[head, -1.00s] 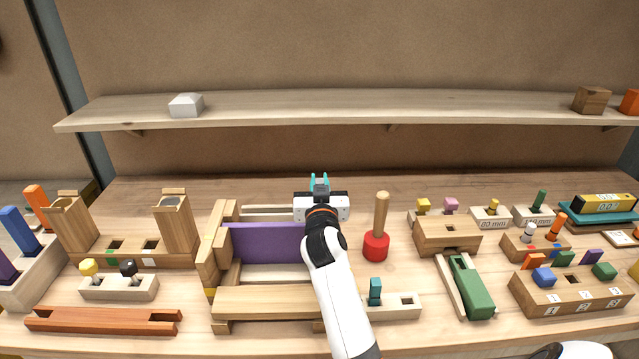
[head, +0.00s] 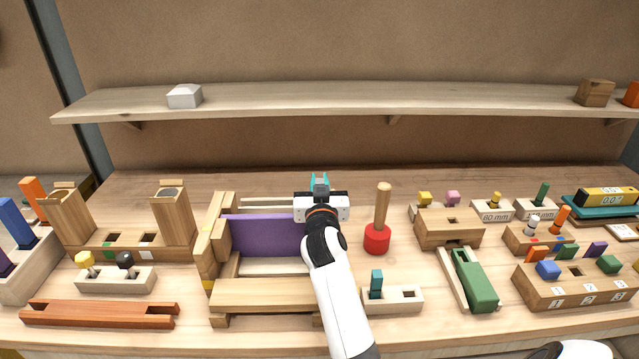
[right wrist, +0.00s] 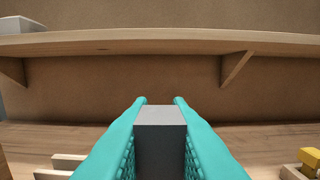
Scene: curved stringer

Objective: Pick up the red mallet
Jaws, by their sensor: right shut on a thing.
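The red mallet stands upright on the bench, its red head (head: 377,238) down and its wooden handle (head: 383,205) pointing up, right of my right forearm in the head view. My right gripper (head: 320,183) is left of the mallet's handle and apart from it, its teal fingers pointing away towards the back. The fingers are shut on a grey block (right wrist: 160,135), which shows between them in the right wrist view. The mallet does not show in the right wrist view. My left gripper is in neither view.
A wooden frame with a purple board (head: 262,236) stands left of my right arm. A pale block with a teal peg (head: 376,283) lies in front of the mallet. A wooden block (head: 449,229) and a green piece (head: 473,280) are to its right. A shelf (head: 330,100) spans the back.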

